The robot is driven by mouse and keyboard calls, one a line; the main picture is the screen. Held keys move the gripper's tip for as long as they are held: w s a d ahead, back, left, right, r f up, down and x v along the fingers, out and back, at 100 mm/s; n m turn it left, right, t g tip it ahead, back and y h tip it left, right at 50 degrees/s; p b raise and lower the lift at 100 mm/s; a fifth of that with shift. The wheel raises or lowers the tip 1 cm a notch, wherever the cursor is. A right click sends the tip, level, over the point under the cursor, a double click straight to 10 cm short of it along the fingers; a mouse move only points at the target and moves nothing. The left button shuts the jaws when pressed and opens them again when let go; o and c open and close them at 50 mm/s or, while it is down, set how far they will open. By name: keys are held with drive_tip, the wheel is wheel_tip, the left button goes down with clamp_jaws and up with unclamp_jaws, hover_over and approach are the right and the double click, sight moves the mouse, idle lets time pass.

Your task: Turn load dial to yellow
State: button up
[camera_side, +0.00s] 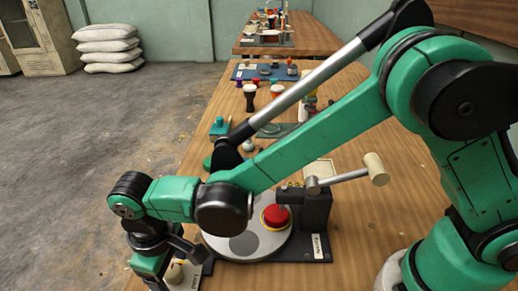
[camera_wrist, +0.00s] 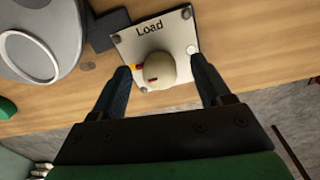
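The load dial (camera_wrist: 157,66) is a cream round knob with a small red mark on its face. It sits on a pale plate (camera_wrist: 126,42) labelled "Load". My gripper (camera_wrist: 160,64) is open, with one dark finger on each side of the knob and visible gaps between. In the side view the dial (camera_side: 175,274) is partly hidden by my gripper at the table's near left.
A grey round plate (camera_side: 232,245) and a red button (camera_side: 275,216) stand right of the dial, beside a black press-like stand with a lever (camera_side: 345,177). Several drums and tools lie farther back. The table's left edge is close to the dial.

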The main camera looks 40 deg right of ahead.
sight(172, 271)
drive_tip(key=shift+s+a+r, duration=0.1)
drive_tip(key=shift+r, duration=2.7)
drive_tip(key=w+d+r+m+t+y, duration=0.1)
drive_tip(key=d+r+m, duration=0.15)
drive_tip(key=d, duration=0.35)
drive_tip(key=w+d+r+m+t, duration=0.1)
drive_tip(key=d+r+t, duration=0.15)
drive_tip(key=d, duration=0.45)
drive_tip(key=s+d+m+t, duration=0.1)
drive_tip(key=d, duration=0.3)
drive_tip(key=s+d+m+t, duration=0.1)
drive_tip(key=s+d, duration=0.1)
drive_tip(key=d, duration=0.2)
drive_tip(key=s+d+m+t, duration=0.1)
drive_tip(key=s+d+m, duration=0.1)
drive_tip(key=d, duration=0.2)
drive_tip(key=shift+d+r+t+h, duration=0.25)
drive_tip(key=shift+d+r+h, duration=0.05)
drive_tip(key=shift+d+r, duration=0.1)
